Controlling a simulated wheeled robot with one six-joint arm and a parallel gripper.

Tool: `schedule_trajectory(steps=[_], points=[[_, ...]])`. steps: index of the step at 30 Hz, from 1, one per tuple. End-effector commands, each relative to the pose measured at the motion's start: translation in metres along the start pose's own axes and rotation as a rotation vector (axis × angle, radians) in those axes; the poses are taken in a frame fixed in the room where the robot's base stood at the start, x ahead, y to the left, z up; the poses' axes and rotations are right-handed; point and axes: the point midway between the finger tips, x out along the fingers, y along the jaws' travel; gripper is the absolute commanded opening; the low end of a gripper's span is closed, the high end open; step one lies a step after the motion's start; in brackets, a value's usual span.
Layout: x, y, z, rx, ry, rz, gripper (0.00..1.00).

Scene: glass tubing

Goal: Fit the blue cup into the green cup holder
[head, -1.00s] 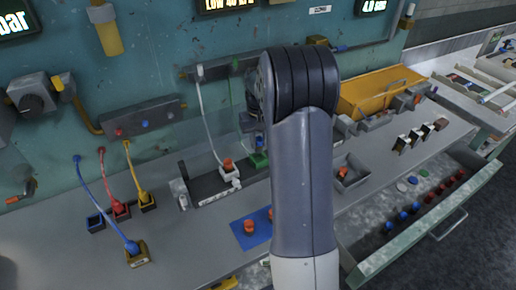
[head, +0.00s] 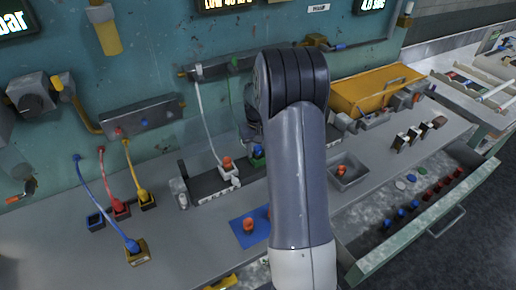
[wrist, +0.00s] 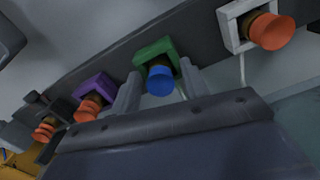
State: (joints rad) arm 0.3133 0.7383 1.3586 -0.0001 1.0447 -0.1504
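The green cup holder (wrist: 155,50) is a square frame on a dark rail, near the middle of the wrist view. The blue cup (wrist: 160,82) stands in it, its round blue end facing me and a brownish part inside the frame. In the head view the blue cup (head: 258,150) shows on the green holder (head: 257,162), just left of my arm. My gripper (wrist: 160,92) has its two fingers on either side of the blue cup, with a narrow gap visible on each side. It looks open. In the head view my arm hides the fingers.
On the same rail, a white holder (wrist: 231,28) and a purple holder (wrist: 95,88) hold orange cups close beside the green one. A blue mat (head: 240,237) with orange cups, a grey tray (head: 350,172) and an open drawer (head: 375,262) lie nearby.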

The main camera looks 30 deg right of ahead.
Motion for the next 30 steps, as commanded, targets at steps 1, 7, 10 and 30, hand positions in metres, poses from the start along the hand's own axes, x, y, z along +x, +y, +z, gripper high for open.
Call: schedule_trajectory(steps=[1,7,10,30], points=[[0.0,0.0,0.0,0.0,0.0,0.0,0.46],[0.0,0.0,0.0,0.0,0.0,0.0,0.46],[-0.005,0.0,0.0,0.0,0.0,0.0,0.46],[-0.118,0.0,-0.001,0.0,0.002,0.0,0.46]])
